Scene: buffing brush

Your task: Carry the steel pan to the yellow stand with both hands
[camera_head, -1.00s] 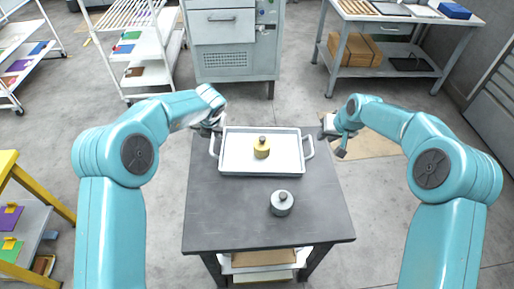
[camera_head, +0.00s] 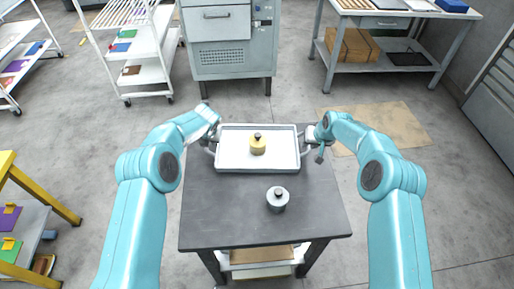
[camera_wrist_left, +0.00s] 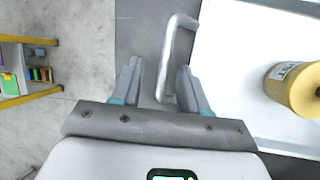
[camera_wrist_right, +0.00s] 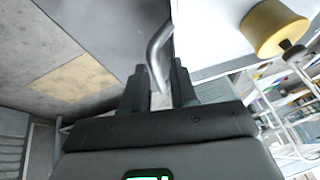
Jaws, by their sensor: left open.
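The steel pan (camera_head: 230,160) is a pale rectangular tray with a loop handle at each end, lying flat on the dark table (camera_head: 225,215). A yellow weight-like piece with a dark knob (camera_head: 258,146) stands in it. My left gripper (camera_head: 212,138) is open at the pan's left handle; in the left wrist view the handle (camera_wrist_left: 172,50) lies between the spread fingers (camera_wrist_left: 163,80). My right gripper (camera_head: 314,140) is at the right handle (camera_wrist_right: 156,55), its fingers (camera_wrist_right: 158,80) on either side; whether they grip is unclear. The yellow stand (camera_head: 45,198) is at the left edge, partly cut off.
A grey knobbed weight (camera_head: 277,198) stands on the table in front of the pan. Behind are a white shelf rack (camera_head: 145,60), a grey cabinet (camera_head: 233,50) and a workbench with boxes (camera_head: 395,45). Open floor lies between the table and the yellow stand.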

